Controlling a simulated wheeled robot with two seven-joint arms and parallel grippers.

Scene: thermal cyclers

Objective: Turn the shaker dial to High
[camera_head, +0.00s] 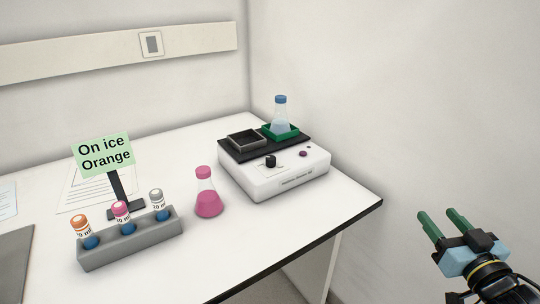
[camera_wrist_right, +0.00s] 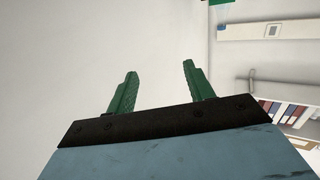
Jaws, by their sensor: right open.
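The shaker (camera_head: 285,175) is a white box with a black top plate, standing on the table near the right wall. Its small black dial (camera_head: 270,161) is on the front part of the top; its setting is too small to read. A dark reddish knob or button (camera_head: 304,153) sits to the right of the dial. My right gripper (camera_head: 443,222) is open and empty, off to the right of the table, well apart from the shaker. Its two green fingers show apart in the right wrist view (camera_wrist_right: 158,85). My left gripper is not in view.
A flask with blue cap (camera_head: 280,115) stands in a green holder on the shaker, beside an empty dark holder (camera_head: 246,140). A pink flask (camera_head: 208,195) stands left of the shaker. A grey rack (camera_head: 130,240) holds capped tubes before an "On ice Orange" sign (camera_head: 102,153).

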